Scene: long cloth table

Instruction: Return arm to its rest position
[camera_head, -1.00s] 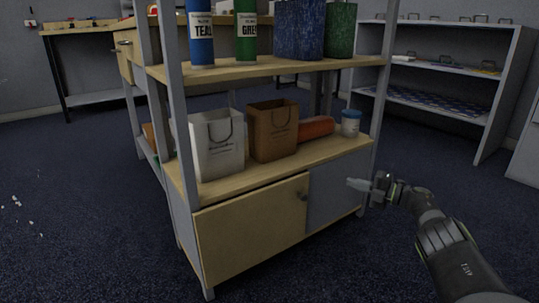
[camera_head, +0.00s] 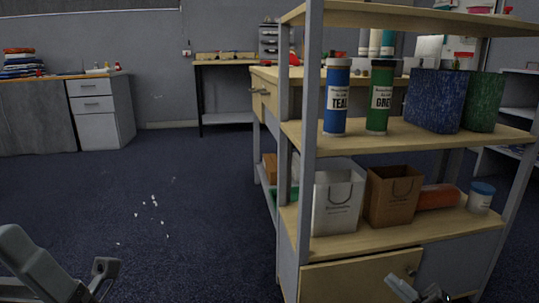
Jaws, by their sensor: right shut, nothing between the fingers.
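My right gripper (camera_head: 404,287) shows at the bottom edge, in front of the shelf unit's lower cabinet door. Its pale fingers are shut with nothing between them, and most of the arm behind it is cut off by the frame. Grey parts of my left arm (camera_head: 42,268) enter at the lower left corner. They are cropped, and I cannot make out the state of the left gripper there.
A shelf unit (camera_head: 412,243) stands close on the right. The floor (camera_head: 200,215) to the left is open, with small white scraps.

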